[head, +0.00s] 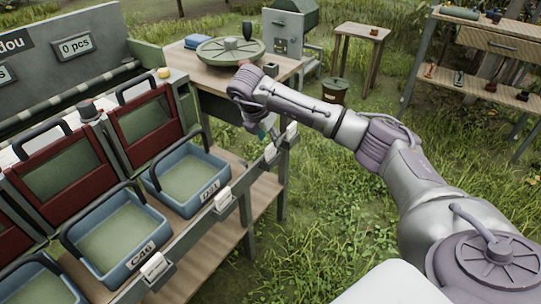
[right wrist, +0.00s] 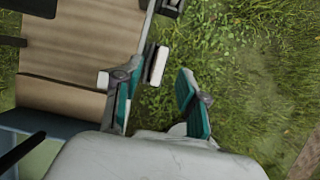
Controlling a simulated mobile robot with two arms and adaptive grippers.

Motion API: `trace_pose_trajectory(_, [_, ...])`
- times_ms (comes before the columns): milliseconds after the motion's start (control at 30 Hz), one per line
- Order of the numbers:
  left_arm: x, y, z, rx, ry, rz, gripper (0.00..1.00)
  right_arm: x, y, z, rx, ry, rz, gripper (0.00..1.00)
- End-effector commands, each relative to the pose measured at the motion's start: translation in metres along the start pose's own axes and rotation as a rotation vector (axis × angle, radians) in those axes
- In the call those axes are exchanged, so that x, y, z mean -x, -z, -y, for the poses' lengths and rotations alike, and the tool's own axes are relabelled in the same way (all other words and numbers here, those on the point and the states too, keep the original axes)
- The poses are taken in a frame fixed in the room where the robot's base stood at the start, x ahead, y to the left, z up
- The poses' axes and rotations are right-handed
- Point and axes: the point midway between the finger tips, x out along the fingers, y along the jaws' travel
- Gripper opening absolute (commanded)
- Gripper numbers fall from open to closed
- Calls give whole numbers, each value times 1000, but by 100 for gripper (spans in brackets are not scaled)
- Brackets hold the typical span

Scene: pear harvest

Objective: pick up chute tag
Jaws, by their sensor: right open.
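Small white chute tags sit along the front rail of the bin rack. In the head view one is below the D21 bin (head: 223,198), one is below the C46 bin (head: 153,265), and two more, a nearer tag (head: 270,151) and a farther tag (head: 291,131), are near my right gripper (head: 266,138). In the right wrist view a white tag (right wrist: 159,66) on the rail shows between the open teal fingers of my right gripper (right wrist: 152,76), closer to the left finger. Contact cannot be told. The right gripper is empty. My left gripper is out of view.
Blue bins with black handles (head: 185,178) stand before red-framed chutes (head: 150,125). A wooden shelf (head: 490,45) stands at the right. Open grass (head: 335,200) lies right of the rack.

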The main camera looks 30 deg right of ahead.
Motion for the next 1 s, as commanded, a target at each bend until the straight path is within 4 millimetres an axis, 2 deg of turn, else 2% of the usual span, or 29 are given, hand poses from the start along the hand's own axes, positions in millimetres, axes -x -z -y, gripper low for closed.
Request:
trace_pose_trajectory(333, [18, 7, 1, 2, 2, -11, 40, -46, 7, 1, 1, 3, -1, 42])
trace_pose_trajectory(433, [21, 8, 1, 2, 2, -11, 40, -52, 6, 1, 1, 2, -1, 42])
trace_pose_trajectory(667, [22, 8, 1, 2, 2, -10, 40, -52, 6, 0, 1, 1, 0, 42])
trace_pose_trajectory(900, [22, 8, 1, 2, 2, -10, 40, -52, 6, 0, 1, 0, -1, 2])
trace_pose_trajectory(1000, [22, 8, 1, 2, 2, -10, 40, -52, 6, 0, 1, 0, -1, 0])
